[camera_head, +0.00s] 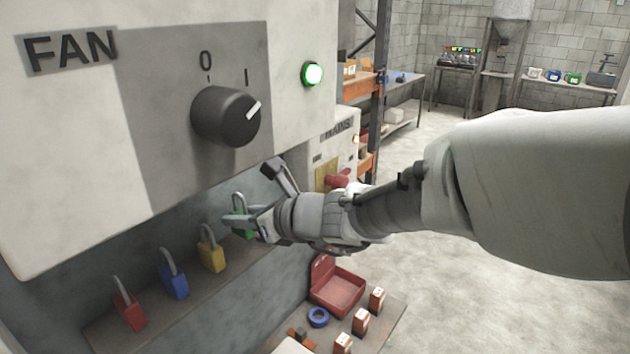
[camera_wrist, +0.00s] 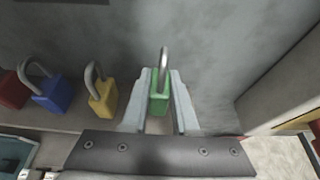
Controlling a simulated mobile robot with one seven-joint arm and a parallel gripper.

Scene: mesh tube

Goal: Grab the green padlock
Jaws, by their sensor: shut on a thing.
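The green padlock (camera_wrist: 160,97) has a green body and a grey shackle pointing up. In the wrist view it sits between the two fingers of my gripper (camera_wrist: 160,103), which are shut on its body. In the head view the green padlock (camera_head: 238,222) shows only partly behind my gripper (camera_head: 258,200), at the right end of the row of padlocks. I cannot tell whether its base touches the shelf.
Left of it on the shelf (camera_head: 215,285) stand a yellow padlock (camera_head: 211,250), a blue padlock (camera_head: 174,278) and a red padlock (camera_head: 129,308). The fan box (camera_head: 170,120) with its knob overhangs the shelf. A red bin (camera_head: 337,287) and small boxes lie below.

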